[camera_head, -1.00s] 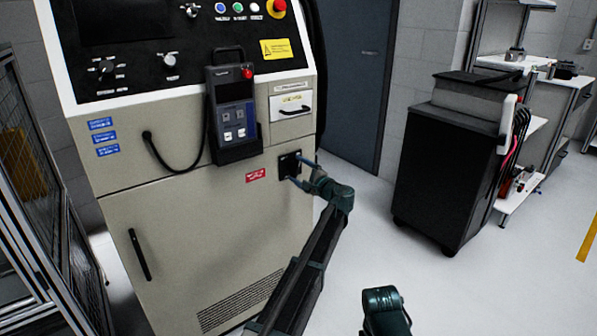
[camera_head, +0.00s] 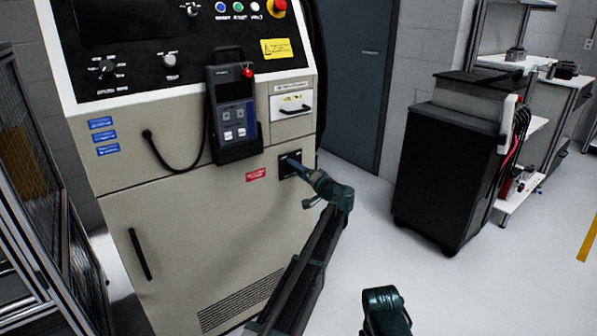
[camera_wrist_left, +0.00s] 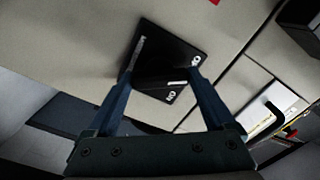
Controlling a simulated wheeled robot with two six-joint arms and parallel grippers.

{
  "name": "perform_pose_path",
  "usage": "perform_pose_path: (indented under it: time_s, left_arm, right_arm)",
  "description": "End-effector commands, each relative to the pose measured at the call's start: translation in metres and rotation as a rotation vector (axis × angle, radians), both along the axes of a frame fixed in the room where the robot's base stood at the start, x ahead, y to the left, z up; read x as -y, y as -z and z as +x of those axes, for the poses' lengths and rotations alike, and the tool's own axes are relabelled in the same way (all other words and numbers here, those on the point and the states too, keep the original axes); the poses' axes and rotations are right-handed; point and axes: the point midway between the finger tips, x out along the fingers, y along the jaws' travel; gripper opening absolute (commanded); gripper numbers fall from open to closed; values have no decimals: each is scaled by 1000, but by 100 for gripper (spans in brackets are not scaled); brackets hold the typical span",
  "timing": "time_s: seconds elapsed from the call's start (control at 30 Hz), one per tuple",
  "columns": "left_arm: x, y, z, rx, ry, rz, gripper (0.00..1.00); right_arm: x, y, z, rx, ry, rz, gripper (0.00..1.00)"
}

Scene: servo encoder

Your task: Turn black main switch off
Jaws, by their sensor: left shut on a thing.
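The black main switch is on a square black plate (camera_head: 284,170) on the front of the beige control cabinet (camera_head: 190,225), right of a small red label. In the left wrist view the plate (camera_wrist_left: 150,40) appears tilted, with small white marks at its lower corner. My left gripper (camera_head: 292,163) reaches the plate from the right. In the left wrist view its blue fingers (camera_wrist_left: 163,76) stand either side of the dark switch knob and are shut on it. The knob is hard to make out against the black plate, so its turned position is unclear. My right gripper is not visible.
A teach pendant (camera_head: 233,112) hangs above left of the switch, with a cable looping left. A small drawer (camera_head: 291,104) sits above the switch. A black cart (camera_head: 440,170) stands right, a mesh fence (camera_head: 35,200) left. Clear floor lies between cabinet and cart.

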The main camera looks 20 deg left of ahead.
Motion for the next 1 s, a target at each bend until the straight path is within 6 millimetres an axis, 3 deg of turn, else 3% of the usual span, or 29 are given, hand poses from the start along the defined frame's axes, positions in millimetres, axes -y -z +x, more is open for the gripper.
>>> perform_pose_path:
  time_s: [0.4, 1.0]
  left_arm:
    - [1, 2, -2, 148, -1, -121, 32]
    - [1, 2, -2, 174, -2, -142, 32]
  right_arm:
    - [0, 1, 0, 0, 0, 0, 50]
    - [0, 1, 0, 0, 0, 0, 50]
